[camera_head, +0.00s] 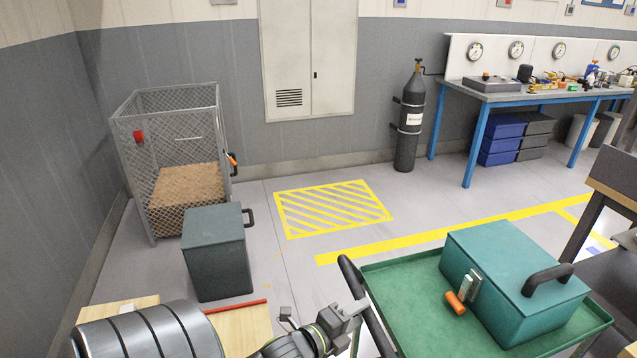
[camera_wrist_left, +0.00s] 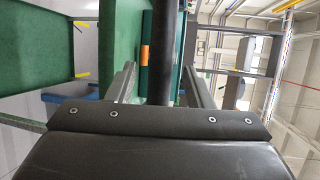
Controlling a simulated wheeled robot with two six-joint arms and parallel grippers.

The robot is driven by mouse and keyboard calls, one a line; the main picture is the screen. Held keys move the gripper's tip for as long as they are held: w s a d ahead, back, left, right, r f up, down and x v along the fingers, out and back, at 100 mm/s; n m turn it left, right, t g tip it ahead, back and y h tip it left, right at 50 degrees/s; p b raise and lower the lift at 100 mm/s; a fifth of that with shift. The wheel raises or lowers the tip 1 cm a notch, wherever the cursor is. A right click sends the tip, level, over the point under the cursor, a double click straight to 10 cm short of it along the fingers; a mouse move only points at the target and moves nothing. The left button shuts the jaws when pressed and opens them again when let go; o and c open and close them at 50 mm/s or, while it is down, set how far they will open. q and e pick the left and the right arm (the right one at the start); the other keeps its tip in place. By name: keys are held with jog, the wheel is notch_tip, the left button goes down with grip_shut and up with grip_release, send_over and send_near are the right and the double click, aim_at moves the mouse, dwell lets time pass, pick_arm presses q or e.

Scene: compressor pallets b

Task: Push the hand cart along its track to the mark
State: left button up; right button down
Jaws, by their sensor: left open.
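The hand cart (camera_head: 400,281) stands at the lower right with a green tray top and a black push handle (camera_head: 351,275) on its left side. A teal case (camera_head: 510,270) with a black grip and an orange lever (camera_head: 455,303) sits on the tray. My left gripper (camera_head: 346,313) is beside the handle in the head view. In the left wrist view, its open fingers (camera_wrist_left: 161,85) lie on either side of a black bar (camera_wrist_left: 162,50), apparently the handle; contact cannot be told. A yellow hatched floor area (camera_head: 333,208) lies beyond the cart. My right gripper is not in view.
A yellow floor stripe (camera_head: 430,237) runs behind the cart. A dark green box (camera_head: 217,255) and a mesh cage (camera_head: 175,165) stand at left. A gas cylinder (camera_head: 408,140) and a blue-legged bench (camera_head: 510,94) stand at the back. The middle floor is clear.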

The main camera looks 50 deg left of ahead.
pick_arm(q)
jog(key=s+r+b, duration=0.1)
jog(key=s+r, duration=0.1)
jog(key=s, duration=1)
jog(key=shift+r, duration=0.1)
dwell(0.5)
